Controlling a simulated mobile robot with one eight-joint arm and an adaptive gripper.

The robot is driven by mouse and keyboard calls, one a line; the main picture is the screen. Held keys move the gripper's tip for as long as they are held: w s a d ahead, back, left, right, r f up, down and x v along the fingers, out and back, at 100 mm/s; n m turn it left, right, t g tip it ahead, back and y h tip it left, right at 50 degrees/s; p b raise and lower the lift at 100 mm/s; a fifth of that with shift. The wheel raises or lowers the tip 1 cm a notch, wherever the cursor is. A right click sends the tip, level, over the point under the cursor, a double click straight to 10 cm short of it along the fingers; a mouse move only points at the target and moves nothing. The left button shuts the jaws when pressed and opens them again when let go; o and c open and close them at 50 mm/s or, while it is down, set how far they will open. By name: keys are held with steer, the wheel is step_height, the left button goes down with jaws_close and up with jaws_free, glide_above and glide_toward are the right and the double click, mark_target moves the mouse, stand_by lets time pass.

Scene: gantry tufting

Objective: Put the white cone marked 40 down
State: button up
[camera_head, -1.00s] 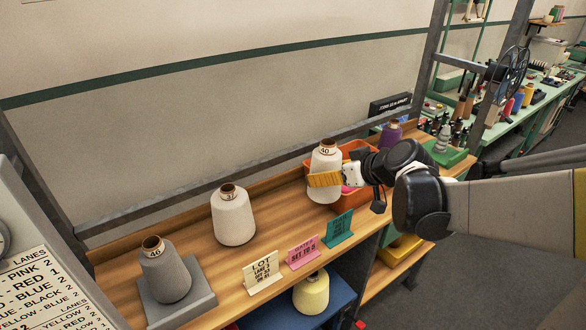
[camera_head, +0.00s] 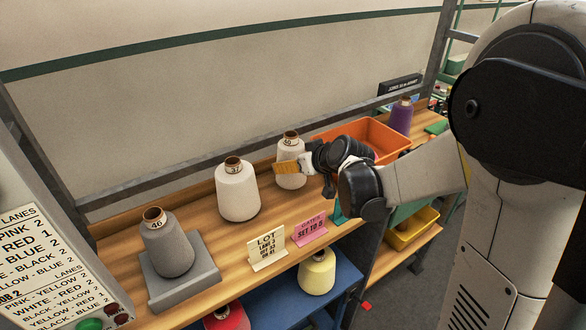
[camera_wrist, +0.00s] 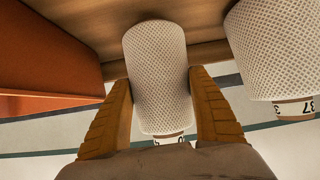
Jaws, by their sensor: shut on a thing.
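The white cone marked 40 (camera_head: 291,176) stands upright at the wooden bench, right of another white cone (camera_head: 237,192). My gripper (camera_head: 289,167) is shut on it, with orange fingers on its sides. In the wrist view the cone (camera_wrist: 157,75) sits between both fingers (camera_wrist: 160,105), its label partly cut by my gripper. Its base is at or just above the wood; I cannot tell whether it touches.
The other white cone, marked 37 in the wrist view (camera_wrist: 270,50), is close beside, with a small gap. An orange bin (camera_head: 365,132) is to the right, a purple cone (camera_head: 400,117) beyond. A grey cone (camera_head: 168,245) and card signs (camera_head: 268,249) are left and in front.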

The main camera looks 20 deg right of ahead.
steer(key=shift+f, duration=0.75)
steer(key=shift+f, duration=0.15)
steer(key=o, duration=1.4)
steer(key=shift+c, duration=0.2)
